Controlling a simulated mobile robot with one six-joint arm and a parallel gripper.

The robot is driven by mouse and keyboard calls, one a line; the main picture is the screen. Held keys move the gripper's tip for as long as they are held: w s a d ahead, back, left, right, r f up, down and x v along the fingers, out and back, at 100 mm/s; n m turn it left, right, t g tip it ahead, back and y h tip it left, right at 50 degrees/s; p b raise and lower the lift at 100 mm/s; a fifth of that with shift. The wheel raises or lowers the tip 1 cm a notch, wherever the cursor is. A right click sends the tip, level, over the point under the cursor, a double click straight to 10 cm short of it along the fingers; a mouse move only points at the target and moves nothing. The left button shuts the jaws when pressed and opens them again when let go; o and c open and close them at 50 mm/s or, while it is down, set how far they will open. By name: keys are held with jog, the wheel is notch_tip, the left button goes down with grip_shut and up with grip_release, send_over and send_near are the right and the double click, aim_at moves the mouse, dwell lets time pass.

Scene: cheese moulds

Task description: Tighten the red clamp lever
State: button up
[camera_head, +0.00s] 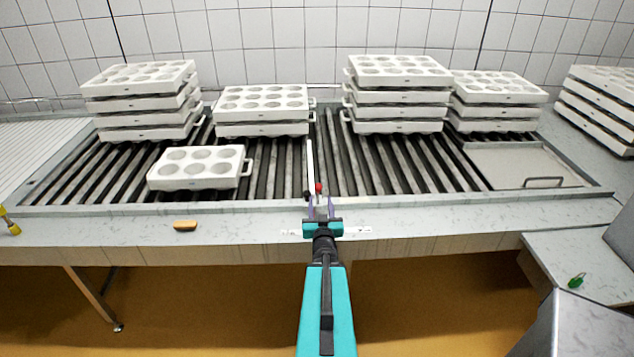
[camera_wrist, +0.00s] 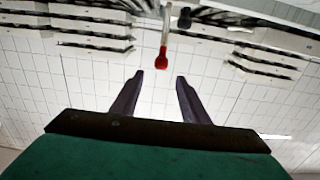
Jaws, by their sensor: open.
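The red clamp lever (camera_head: 319,188) stands at the front edge of the slatted drain table, at the foot of the pale upright divider strip. In the wrist view its red end (camera_wrist: 162,58) hangs on a thin pale rod, beyond the fingertips and roughly centred between them. My gripper (camera_head: 322,205) is open and empty, with its two purple fingers close to the lever. In the wrist view the gripper (camera_wrist: 160,80) shows a clear gap between its fingers. A dark knob (camera_head: 307,194) sits just left of the lever, and it also shows in the wrist view (camera_wrist: 184,18).
Stacks of white moulds (camera_head: 145,105) (camera_head: 398,98) stand along the back of the slatted table. A single mould (camera_head: 197,168) lies nearer at the left. An orange-yellow block (camera_head: 185,225) lies on the front ledge. A flat metal tray (camera_head: 525,165) is at the right.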

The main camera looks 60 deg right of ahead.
aim_at(319, 188)
jog(key=shift+w+d+f+b, duration=0.1)
jog(key=shift+w+d+b, duration=0.1)
jog(key=shift+b, duration=0.45)
jog(key=shift+w+d+b, duration=0.2)
jog(key=shift+d+b, duration=0.05)
jog(key=shift+b, duration=0.6)
jog(key=b+x, duration=0.1)
jog(key=b, duration=0.3)
jog(key=shift+w+d, duration=0.15)
jog(key=shift+d, duration=0.1)
jog(key=b+x, duration=0.1)
jog(key=x, duration=0.2)
jog(key=shift+f+b, duration=0.1)
jog(key=shift+b, duration=0.2)
jog(key=shift+w+d+r+p, duration=0.25)
jog(key=shift+w+d+p, duration=0.05)
jog(key=shift+d+p, duration=0.2)
jog(key=shift+p+x, duration=1.05)
jog(key=shift+x, duration=2.4)
